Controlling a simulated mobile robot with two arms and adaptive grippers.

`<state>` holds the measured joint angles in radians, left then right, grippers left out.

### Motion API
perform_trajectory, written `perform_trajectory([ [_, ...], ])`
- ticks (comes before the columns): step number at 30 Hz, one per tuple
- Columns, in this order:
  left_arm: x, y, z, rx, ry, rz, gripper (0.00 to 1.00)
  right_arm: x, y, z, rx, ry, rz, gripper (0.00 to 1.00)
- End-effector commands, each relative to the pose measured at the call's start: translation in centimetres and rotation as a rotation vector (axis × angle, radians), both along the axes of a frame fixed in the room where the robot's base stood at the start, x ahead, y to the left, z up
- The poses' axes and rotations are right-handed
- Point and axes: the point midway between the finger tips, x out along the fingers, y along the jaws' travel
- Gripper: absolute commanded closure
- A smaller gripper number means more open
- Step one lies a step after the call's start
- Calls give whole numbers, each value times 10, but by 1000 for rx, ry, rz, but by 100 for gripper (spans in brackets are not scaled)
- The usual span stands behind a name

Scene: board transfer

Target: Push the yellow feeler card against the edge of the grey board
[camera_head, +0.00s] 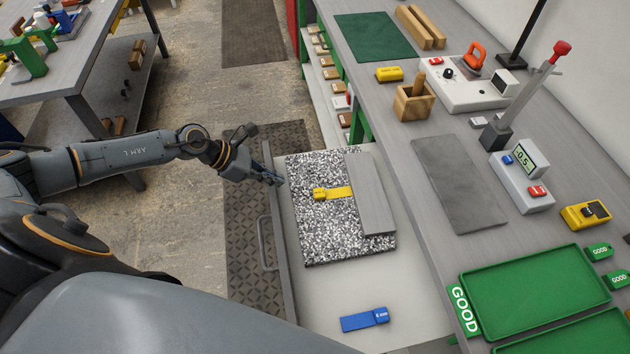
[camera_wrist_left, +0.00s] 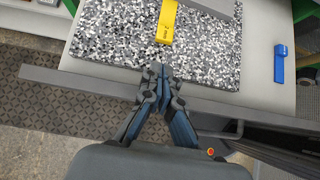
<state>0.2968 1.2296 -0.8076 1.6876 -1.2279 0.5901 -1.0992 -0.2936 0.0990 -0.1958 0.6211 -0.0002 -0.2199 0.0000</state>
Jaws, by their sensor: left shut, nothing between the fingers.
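The yellow feeler card (camera_head: 337,193) lies flat on a speckled black-and-white slab, with its thicker end toward my left gripper. Its far end meets the near edge of the grey board (camera_head: 371,190) in the head view; whether it touches or slips under cannot be told. In the left wrist view the card (camera_wrist_left: 167,22) lies just beyond the fingertips. My left gripper (camera_head: 278,181) is shut and empty at the slab's left edge, apart from the card. It also shows in the left wrist view (camera_wrist_left: 157,72). My right gripper is not in view.
The speckled slab (camera_head: 325,238) lies in a pulled-out drawer (camera_head: 310,298) with a handle bar. A blue feeler card (camera_head: 364,319) lies in the drawer's front part. The workbench with a green tray (camera_head: 476,276) and a gauge (camera_head: 521,183) stands to the right.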

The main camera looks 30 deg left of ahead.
Motion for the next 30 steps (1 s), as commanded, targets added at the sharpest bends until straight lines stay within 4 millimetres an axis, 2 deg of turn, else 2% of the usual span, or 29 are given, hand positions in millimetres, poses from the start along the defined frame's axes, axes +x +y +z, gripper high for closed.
perform_trajectory([
  [5, 6, -10, -9, -4, 0, -1, 100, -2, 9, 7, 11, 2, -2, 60],
  [12, 24, -35, -38, -5, 0, 0, 100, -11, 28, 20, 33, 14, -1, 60],
  [21, 38, -55, -66, -2, 1, 1, 100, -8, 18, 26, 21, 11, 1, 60],
  [30, 40, -58, -71, -1, 0, 1, 100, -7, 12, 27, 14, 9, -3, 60],
])
